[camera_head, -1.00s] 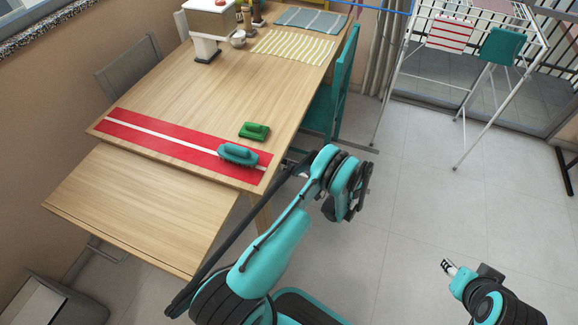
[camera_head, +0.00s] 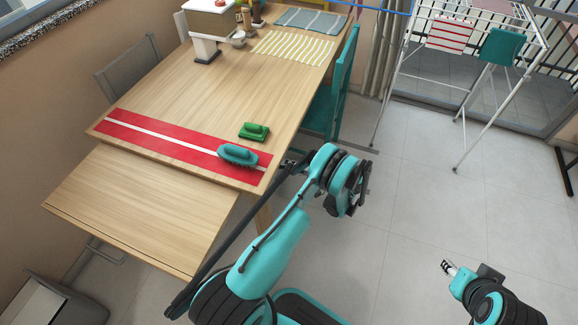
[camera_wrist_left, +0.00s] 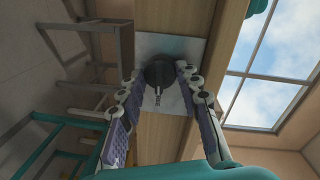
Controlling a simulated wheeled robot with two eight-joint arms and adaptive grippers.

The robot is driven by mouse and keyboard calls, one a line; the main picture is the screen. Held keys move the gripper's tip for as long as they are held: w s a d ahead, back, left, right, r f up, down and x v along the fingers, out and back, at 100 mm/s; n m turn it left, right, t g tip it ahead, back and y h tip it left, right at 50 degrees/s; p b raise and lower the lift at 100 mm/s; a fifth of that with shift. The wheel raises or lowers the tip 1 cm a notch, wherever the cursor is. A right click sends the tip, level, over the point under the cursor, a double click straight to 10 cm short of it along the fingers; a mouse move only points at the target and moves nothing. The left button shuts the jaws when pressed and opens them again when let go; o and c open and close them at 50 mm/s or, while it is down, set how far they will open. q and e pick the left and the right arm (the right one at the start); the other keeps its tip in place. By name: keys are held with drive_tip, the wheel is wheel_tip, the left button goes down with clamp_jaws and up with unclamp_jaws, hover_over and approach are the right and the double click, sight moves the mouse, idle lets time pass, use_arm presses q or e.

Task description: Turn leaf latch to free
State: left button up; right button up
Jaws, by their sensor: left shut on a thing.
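In the left wrist view, a dark round knob with a small silver lever (camera_wrist_left: 157,97), which looks like the leaf latch, sits on a pale plate (camera_wrist_left: 178,48) under the wooden table. My left gripper (camera_wrist_left: 160,75) is shut on the knob, with a finger on each side. In the head view my left gripper (camera_head: 288,166) is at the table's right edge, and the latch is hidden below the tabletop (camera_head: 190,105). The lower table leaf (camera_head: 130,205) stands at the near side. My right gripper (camera_head: 447,267) hangs over the floor, too small to judge.
A teal chair (camera_head: 335,100) stands right of the table. A drying rack (camera_head: 470,90) stands farther right. The floor between is clear.

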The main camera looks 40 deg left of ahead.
use_arm(q)
drive_tip(key=shift+m, duration=0.4)
idle(0.3)
drive_tip(key=o, duration=1.2)
drive_tip(key=shift+c, duration=0.2)
drive_tip(key=v, duration=0.7)
drive_tip(key=shift+d, duration=0.2)
drive_tip(key=shift+w, duration=0.1)
